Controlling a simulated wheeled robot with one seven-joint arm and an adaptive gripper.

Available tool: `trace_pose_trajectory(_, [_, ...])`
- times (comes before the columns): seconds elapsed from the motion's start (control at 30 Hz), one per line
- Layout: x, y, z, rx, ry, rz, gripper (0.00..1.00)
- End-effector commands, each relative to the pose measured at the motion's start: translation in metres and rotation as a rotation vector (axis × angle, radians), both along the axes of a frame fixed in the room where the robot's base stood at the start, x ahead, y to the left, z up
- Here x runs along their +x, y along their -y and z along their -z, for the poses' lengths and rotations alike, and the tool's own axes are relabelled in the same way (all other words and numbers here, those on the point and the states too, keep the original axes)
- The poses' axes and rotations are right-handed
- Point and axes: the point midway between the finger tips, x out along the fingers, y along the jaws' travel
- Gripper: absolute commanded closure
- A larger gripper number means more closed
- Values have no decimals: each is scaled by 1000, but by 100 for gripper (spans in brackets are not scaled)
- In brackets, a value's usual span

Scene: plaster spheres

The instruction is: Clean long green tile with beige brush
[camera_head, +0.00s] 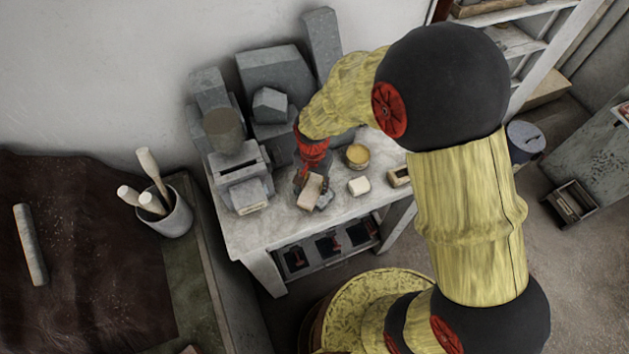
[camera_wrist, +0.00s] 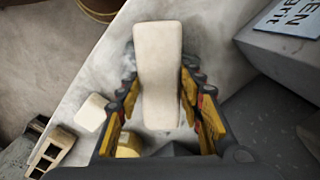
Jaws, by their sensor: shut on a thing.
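My gripper (camera_wrist: 160,88) is shut on a long beige block, which I take to be the beige brush (camera_wrist: 155,48). The block lies between the two fingers, its far end sticking out past the fingertips. No bristles can be made out. In the head view the gripper (camera_head: 311,178) and the brush (camera_head: 311,192) are over the front of the small worktable (camera_head: 262,237). I cannot make out a clearly green tile. A long grey-green bar (camera_head: 30,244) lies on the dark cover at the left; I cannot tell whether it is the tile.
A yellow tin (camera_head: 357,156), a small cream block (camera_head: 359,186) and a beige box (camera_head: 399,176) stand right of the gripper. Grey blocks (camera_head: 275,68) crowd the table's back. A cup of tools (camera_head: 171,215) stands at the left. Bare tabletop shows at the front.

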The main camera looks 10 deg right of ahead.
Motion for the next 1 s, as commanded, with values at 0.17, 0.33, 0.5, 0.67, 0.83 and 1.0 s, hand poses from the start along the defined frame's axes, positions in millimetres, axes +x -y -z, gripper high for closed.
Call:
trace_pose_trajectory(0.17, [-9,-5,-1,0,1,-2,83])
trace_pose_trajectory(0.33, [-12,-7,-1,0,0,-1,83])
trace_pose_trajectory(0.5, [-21,-13,-1,0,0,-3,83])
trace_pose_trajectory(0.67, [-28,-16,0,0,0,-1,83])
trace_pose_trajectory(0.83, [-29,-16,0,0,1,0,83])
trace_pose_trajectory(1.0, [-27,-15,-1,0,1,0,83])
